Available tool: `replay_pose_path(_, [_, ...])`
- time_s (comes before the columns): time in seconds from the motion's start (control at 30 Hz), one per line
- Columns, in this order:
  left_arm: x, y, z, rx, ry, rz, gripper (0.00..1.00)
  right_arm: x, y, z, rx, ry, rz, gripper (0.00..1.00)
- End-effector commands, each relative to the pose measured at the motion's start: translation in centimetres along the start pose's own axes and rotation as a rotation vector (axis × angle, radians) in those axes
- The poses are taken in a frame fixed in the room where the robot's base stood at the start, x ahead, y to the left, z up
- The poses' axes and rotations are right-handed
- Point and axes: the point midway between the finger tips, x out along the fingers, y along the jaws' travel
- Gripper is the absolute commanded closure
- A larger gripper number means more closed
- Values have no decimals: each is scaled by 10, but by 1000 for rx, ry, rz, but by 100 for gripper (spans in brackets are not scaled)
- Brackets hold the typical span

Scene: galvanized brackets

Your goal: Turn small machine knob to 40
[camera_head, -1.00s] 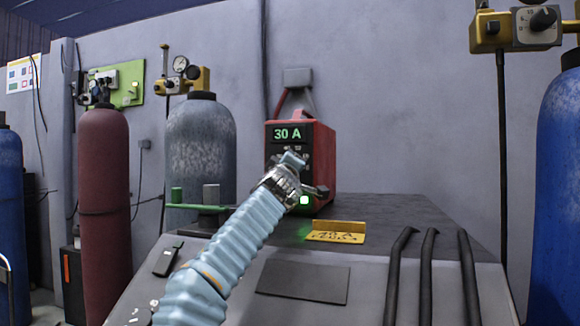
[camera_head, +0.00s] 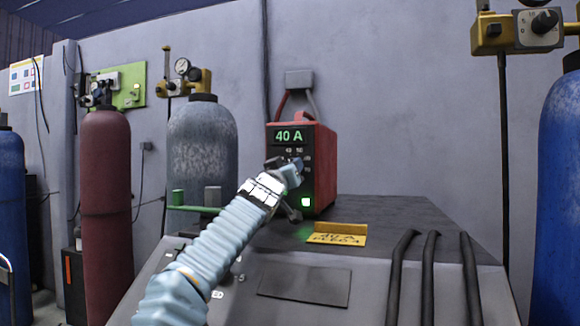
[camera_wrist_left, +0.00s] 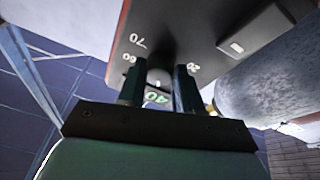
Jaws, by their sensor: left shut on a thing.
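The small red machine (camera_head: 325,165) stands on the grey bench with a black front panel. Its green display (camera_head: 289,136) reads 40 A, and a green light (camera_head: 306,202) glows low on the panel. My left gripper (camera_head: 292,168) reaches up to the front panel and covers most of the knob. In the left wrist view my two dark fingers (camera_wrist_left: 160,85) are shut on the knob (camera_wrist_left: 158,78), with dial numbers such as 70 and 20 around it. The knob's pointer is hard to make out. My right gripper is not in view.
A yellow plate (camera_head: 337,234) with partly legible text, 40 A on top, stands on the bench. Three dark rods (camera_head: 430,275) lie at the bench's right front. Gas cylinders (camera_head: 202,145) stand behind at left, and a blue one (camera_head: 558,190) at right.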

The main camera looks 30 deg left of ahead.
Motion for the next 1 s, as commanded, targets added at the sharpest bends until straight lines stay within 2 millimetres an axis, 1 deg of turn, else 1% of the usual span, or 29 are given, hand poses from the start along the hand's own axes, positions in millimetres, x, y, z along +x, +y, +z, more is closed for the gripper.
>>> replay_pose_path(0.3, [0,-1,-1,86,-6,25,96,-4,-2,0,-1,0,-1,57])
replay_pose_path(0.73, [0,0,-1,94,-7,28,96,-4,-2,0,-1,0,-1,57])
replay_pose_path(0.77, [0,0,-1,94,-6,28,63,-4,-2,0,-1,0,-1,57])
replay_pose_path(0.9, [0,0,0,94,-7,28,41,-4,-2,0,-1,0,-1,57])
replay_pose_path(1.0, [0,0,0,94,-7,28,41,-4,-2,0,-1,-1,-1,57])
